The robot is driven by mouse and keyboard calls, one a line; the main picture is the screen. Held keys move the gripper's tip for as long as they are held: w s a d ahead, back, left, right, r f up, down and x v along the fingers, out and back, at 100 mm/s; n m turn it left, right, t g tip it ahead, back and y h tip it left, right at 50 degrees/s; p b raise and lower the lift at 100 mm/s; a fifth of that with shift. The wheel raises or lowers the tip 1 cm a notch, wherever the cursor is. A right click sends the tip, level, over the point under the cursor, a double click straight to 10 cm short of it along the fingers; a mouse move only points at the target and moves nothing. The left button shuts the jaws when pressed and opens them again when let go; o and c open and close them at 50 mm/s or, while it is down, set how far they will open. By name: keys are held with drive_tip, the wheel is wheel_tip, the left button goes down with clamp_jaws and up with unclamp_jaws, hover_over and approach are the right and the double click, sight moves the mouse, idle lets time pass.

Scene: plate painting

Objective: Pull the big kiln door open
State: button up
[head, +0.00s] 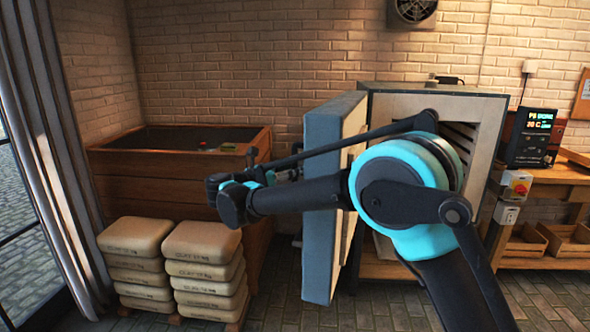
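The big kiln (487,135) stands right of centre, its pale-lined chamber partly showing behind my arm. Its thick door (322,220), blue-grey outside and cream inside, is swung well open and stands out toward me at the kiln's left side. My arm crosses in front of the door and the kiln's opening.
A wooden bin (180,184) with a dark top stands left of the door. Stacked clay bags (203,243) sit in front of it. A control box (531,137) and wooden bench (545,176) are at right. Tiled floor (370,312) shows below the door.

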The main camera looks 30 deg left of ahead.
drive_tip(key=v, duration=1.2)
drive_tip(key=shift+f, duration=0.1)
idle(0.4)
